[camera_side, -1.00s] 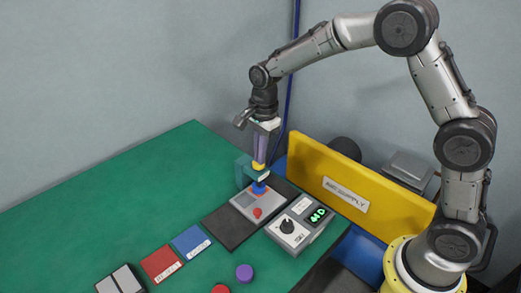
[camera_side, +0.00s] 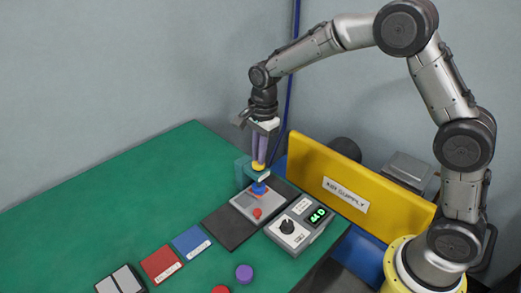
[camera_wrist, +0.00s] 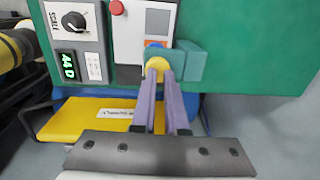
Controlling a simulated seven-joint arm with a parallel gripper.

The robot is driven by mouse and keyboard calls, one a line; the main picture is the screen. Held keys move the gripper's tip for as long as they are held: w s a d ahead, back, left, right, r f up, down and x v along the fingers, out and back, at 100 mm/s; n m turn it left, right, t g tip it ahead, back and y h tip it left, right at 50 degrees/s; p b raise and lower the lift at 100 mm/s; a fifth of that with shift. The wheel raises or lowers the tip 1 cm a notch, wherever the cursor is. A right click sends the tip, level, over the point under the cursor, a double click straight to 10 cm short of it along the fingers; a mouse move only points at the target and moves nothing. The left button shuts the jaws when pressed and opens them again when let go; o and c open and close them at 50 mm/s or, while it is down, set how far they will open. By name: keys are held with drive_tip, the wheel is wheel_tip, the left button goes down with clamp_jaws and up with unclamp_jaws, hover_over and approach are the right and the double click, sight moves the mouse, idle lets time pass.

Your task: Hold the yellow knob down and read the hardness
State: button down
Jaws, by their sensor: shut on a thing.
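The yellow knob (camera_side: 259,167) sits on top of the teal tester head (camera_side: 244,172), above a blue part (camera_side: 260,188) over a light plate with a red button. My gripper (camera_side: 260,162) points down from above, its purple fingers on the knob. In the wrist view, my fingertips (camera_wrist: 158,72) converge on the yellow knob (camera_wrist: 158,62) and are shut on it. The fingers partly cover it, and how far it is pressed is hard to tell. The grey readout box (camera_side: 297,227) has a lit green display (camera_side: 318,215) that seems to read 44 D, also in the wrist view (camera_wrist: 69,65).
A yellow panel (camera_side: 345,185) labelled AIR SUPPLY stands behind the box. Red (camera_side: 161,264) and blue (camera_side: 191,241) blocks, a pale block (camera_side: 121,280) and a purple disc (camera_side: 244,272) lie at the front. The green bench (camera_side: 110,200) is clear at left.

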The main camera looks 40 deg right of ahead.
drive_tip(key=shift+s+a+f, duration=0.1)
drive_tip(key=shift+s+f, duration=0.3)
drive_tip(key=shift+f, duration=0.4)
wheel_tip(320, 180, up, 16)
drive_tip(key=shift+w+d+f, duration=0.15)
drive_tip(key=shift+d+f, duration=0.05)
drive_tip(key=shift+d, duration=0.15)
drive_tip(key=s+d+r+n+t, duration=0.2)
drive_tip(key=s+r, duration=0.3)
drive_tip(key=s, duration=0.3)
drive_tip(key=s+d+r+n+t, duration=0.1)
drive_tip(key=s+r, duration=0.3)
drive_tip(key=s, duration=0.4)
drive_tip(key=s+d+f+n+t, duration=0.1)
drive_tip(key=s+f+n+t, duration=0.1)
drive_tip(key=s+f+n, duration=0.8)
drive_tip(key=shift+s+n, duration=1.35)
drive_tip(key=shift+n, duration=1.15)
